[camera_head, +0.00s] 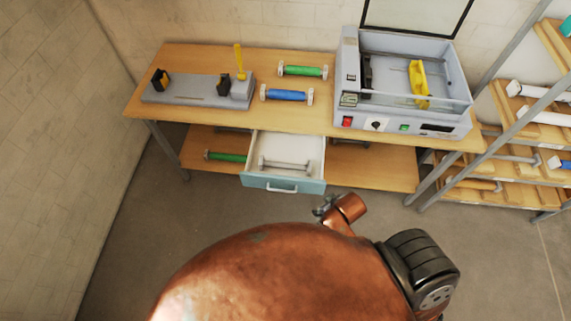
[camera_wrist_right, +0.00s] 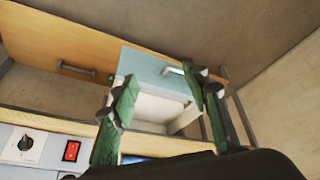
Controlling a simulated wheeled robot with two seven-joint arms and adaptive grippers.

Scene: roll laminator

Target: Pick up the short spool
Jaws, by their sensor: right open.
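An empty grey spool (camera_head: 285,164) lies in the open drawer (camera_head: 285,184). A green spool (camera_head: 302,71) and a blue spool (camera_head: 287,95) lie on the tabletop. Another green spool (camera_head: 226,156) lies on the lower shelf. I cannot tell which is the short spool. My right gripper (camera_wrist_right: 160,85) is open, its green fingers apart with the drawer (camera_wrist_right: 150,68) showing between and beyond them. No spool is clearly visible between the fingers. My left gripper is not in view.
The laminator (camera_head: 400,118) stands on the right of the table (camera_head: 200,58), its lid up. A grey stand (camera_head: 190,95) with a yellow handle (camera_head: 240,62) stands at the left. A shelf rack (camera_head: 480,110) with rolls is at the right. The laminator's red switch (camera_wrist_right: 72,151) shows in the wrist view.

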